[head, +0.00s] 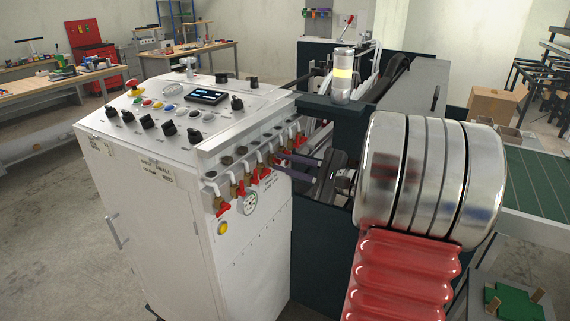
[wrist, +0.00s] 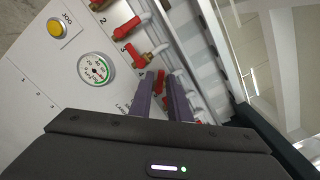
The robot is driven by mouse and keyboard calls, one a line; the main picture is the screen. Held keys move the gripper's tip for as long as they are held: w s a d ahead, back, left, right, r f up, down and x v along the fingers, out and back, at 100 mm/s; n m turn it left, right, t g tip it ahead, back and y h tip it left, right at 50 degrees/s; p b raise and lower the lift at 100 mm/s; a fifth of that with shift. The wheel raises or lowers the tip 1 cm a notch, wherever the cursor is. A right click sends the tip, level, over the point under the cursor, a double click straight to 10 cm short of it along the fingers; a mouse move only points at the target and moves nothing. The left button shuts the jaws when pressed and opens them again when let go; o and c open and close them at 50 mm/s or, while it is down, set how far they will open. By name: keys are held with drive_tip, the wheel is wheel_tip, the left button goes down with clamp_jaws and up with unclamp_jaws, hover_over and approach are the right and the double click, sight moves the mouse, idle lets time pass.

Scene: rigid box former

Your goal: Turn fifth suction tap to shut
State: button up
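A row of suction taps with red handles runs along the front edge of the white control cabinet (head: 190,220). In the wrist view numbers 2 and 3 show beside the nearer taps; the handle beside number 3 (wrist: 133,55) is clear of my fingers. My gripper (head: 280,163) is at the far part of the row. In the wrist view its two purple fingers (wrist: 162,75) are apart, with a red tap handle (wrist: 160,84) in the gap between them. I cannot tell whether they touch it. This handle's number and the farther taps are partly hidden by the fingers.
A pressure gauge (wrist: 96,69) and a yellow jog button (wrist: 55,27) sit on the cabinet face below the taps. Knobs and a small display (head: 206,96) are on the cabinet top.

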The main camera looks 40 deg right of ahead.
drive_tip(key=shift+w+a, duration=0.1)
drive_tip(key=shift+w, duration=0.15)
drive_tip(key=shift+c, duration=0.3)
clamp_jaws()
drive_tip(key=shift+f+n, duration=0.1)
drive_tip(key=shift+n, duration=0.2)
drive_tip(key=shift+s+a+f+n, duration=0.1)
drive_tip(key=shift+f+n, duration=0.2)
drive_tip(key=shift+n, duration=0.95)
drive_tip(key=shift+a+f+n, duration=0.15)
drive_tip(key=shift+f+n, duration=0.1)
drive_tip(key=shift+n, duration=0.95)
drive_tip(key=shift+s+a+f+n, duration=0.1)
drive_tip(key=shift+f+n, duration=0.2)
drive_tip(key=shift+n, duration=0.95)
